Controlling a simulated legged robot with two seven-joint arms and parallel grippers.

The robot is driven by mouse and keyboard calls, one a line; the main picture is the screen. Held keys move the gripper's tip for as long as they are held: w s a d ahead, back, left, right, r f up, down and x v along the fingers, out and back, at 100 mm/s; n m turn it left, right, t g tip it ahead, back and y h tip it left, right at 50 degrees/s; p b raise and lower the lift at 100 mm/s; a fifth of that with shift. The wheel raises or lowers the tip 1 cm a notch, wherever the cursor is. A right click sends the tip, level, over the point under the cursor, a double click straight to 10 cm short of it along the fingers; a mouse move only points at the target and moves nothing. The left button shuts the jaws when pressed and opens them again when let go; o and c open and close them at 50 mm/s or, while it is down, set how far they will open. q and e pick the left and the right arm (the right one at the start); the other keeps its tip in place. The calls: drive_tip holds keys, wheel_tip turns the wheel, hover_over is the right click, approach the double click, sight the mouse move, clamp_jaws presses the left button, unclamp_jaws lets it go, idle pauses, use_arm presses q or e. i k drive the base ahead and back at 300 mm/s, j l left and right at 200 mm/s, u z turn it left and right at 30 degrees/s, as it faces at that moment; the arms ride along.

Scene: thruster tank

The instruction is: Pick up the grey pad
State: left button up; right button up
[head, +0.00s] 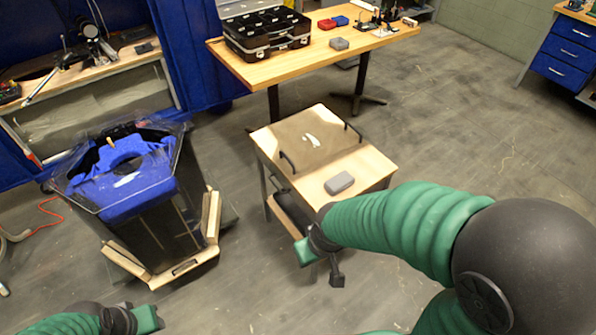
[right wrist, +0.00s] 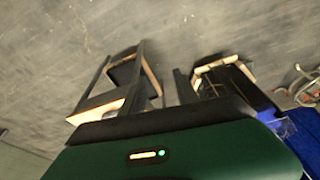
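A grey pad (head: 339,184), rounded and flat, lies on the near right part of the small wooden table (head: 376,168) in the head view. Nothing is touching it from above. My right gripper (head: 322,268) is in front of the table's near edge, below the pad in the picture and apart from it. Its finger opening is not clear in either view. My left gripper (head: 150,320) is at the bottom left edge, far from the pad, with its fingers not clearly visible. I cannot make out the pad in the right wrist view.
A brown panel with two black handles (head: 308,140) covers the small table's back part. A blue-topped black bin (head: 125,190) stands left. Behind, a long table (head: 385,42) holds a black case (head: 268,32) and a second grey block (head: 339,43). Floor on the right is clear.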

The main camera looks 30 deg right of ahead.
sight(336, 184)
drive_tip(key=i+l+z, duration=0.15)
drive_tip(key=i, duration=0.2)
drive_tip(key=i+l+z, duration=0.15)
drive_tip(key=i, duration=0.25)
drive_tip(key=i+l+z, duration=0.15)
drive_tip(key=i, duration=0.25)
